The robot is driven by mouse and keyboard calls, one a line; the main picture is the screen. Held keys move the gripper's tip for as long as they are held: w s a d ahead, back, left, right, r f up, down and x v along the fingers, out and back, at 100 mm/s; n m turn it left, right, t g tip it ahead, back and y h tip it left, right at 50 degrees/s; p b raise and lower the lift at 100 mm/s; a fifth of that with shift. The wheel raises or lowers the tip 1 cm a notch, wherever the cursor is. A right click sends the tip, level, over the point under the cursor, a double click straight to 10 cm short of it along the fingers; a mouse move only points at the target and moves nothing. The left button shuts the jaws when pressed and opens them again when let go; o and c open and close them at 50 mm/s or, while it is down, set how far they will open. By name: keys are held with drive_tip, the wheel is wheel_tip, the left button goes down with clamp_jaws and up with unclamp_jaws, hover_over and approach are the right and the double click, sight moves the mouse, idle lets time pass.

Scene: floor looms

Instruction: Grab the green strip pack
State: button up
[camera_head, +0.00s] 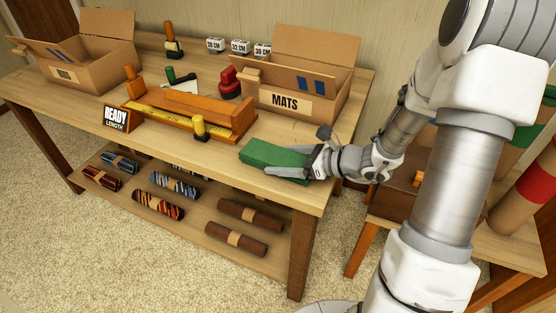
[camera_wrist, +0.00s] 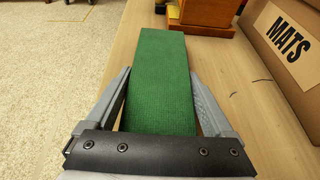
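The green strip pack (camera_head: 275,158) is a long green block at the front right of the workbench top, near its edge. In the wrist view the pack (camera_wrist: 160,85) runs straight away between the two fingers of my gripper (camera_wrist: 161,72). The fingertips lie close against both its long sides. I cannot tell whether they press on it or only stand around it. In the head view my gripper (camera_head: 290,172) reaches in from the right at the pack's near end, and part of the pack is hidden by it. I cannot tell whether the pack touches the bench.
A cardboard box marked MATS (camera_head: 297,103) stands behind the pack. A READY LENGTH sign (camera_head: 116,118) stands at the front edge. Several rolled mats lie on the lower shelf (camera_head: 195,207).

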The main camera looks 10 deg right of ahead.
drive_tip(key=c, duration=0.5)
drive_tip(key=shift+r, duration=0.1)
